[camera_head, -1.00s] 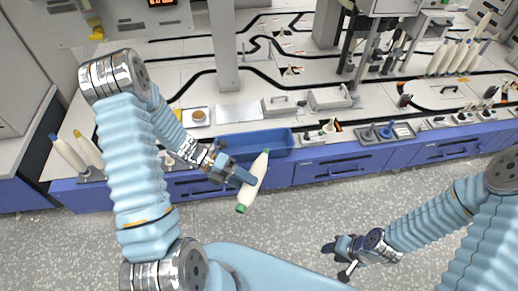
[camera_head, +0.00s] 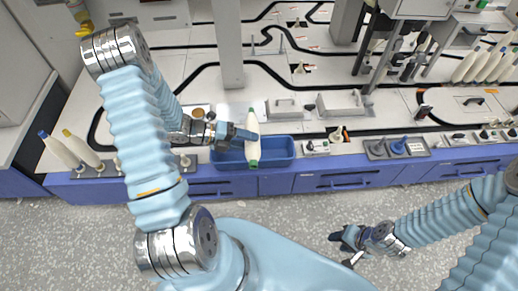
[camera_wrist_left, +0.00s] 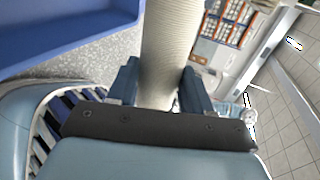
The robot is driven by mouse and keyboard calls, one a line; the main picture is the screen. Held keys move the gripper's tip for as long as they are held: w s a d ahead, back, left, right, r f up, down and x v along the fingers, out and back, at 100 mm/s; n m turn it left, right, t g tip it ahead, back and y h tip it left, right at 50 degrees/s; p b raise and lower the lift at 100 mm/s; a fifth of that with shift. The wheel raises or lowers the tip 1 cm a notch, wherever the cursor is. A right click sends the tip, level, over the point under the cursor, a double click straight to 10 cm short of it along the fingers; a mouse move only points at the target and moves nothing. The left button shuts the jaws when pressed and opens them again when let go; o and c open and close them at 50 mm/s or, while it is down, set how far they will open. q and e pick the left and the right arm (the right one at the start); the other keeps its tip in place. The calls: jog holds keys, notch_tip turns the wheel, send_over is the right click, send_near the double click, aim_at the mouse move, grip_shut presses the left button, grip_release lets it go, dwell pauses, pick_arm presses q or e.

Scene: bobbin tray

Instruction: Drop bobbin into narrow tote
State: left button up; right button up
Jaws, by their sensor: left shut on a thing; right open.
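A cream bobbin (camera_head: 252,138) with green ends is gripped in my left gripper (camera_head: 245,134). In the head view it stands nearly lengthwise in the picture, in front of the narrow blue tote (camera_head: 280,152) and overlapping it. In the left wrist view the bobbin (camera_wrist_left: 165,50) passes between both fingers of my left gripper (camera_wrist_left: 160,88), and a blue wall of the tote (camera_wrist_left: 60,40) shows at upper left. The tote sits at the front of the bench. My right gripper (camera_head: 345,245) is open and empty over the floor at lower right.
The white bench (camera_head: 420,100) has blue drawers (camera_head: 350,180) along its front. Several cream bobbins stand at the left (camera_head: 70,150) and at the far right (camera_head: 485,65). A post (camera_head: 228,45) rises behind the tote. A grey tray with blue parts (camera_head: 398,147) lies right of it.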

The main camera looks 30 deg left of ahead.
pick_arm(q)
jog(key=shift+f, duration=0.35)
notch_tip(320, 180, down, 5)
jog(key=b, duration=0.2)
jog(key=shift+b, duration=0.35)
jog(key=shift+r, duration=0.1)
jog(key=o, duration=1.2)
jog(key=shift+s, duration=0.1)
jog(key=v, duration=1.3)
jog(key=shift+a, duration=0.4)
jog(key=shift+s+r, duration=0.1)
